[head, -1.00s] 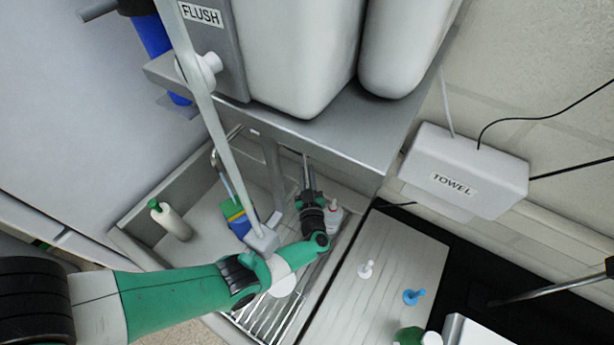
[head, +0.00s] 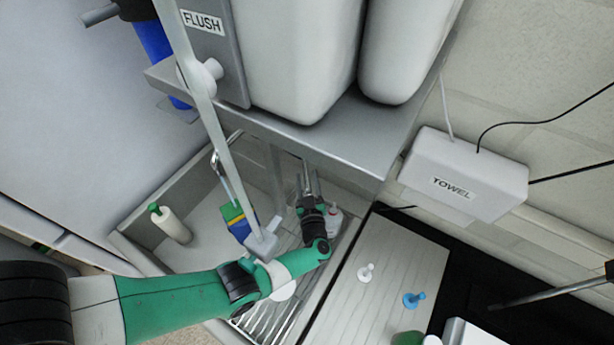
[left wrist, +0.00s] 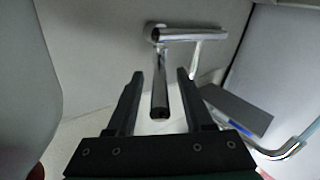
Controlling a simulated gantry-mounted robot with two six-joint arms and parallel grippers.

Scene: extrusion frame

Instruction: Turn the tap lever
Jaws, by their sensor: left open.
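My left gripper (head: 308,176) reaches over the sink basin, under the metal shelf. In the left wrist view its two dark fingers (left wrist: 160,82) are open. The chrome tap lever (left wrist: 159,95), a short rod, shows between the fingers with a gap on each side; no contact is visible. The lever hangs from one end of the chrome tap body (left wrist: 196,34) on the wall. A bent chrome pipe (left wrist: 288,150) shows at the lower right. In the head view the shelf and gripper hide the lever. My right gripper is not in view.
A white bottle with a green cap (head: 171,225) and a blue, yellow and green sponge-like item (head: 238,222) are in the basin. A metal shelf (head: 290,137) hangs low above. A TOWEL box (head: 462,178) is on the right wall. White (head: 365,272) and blue (head: 413,300) pegs stand on the counter.

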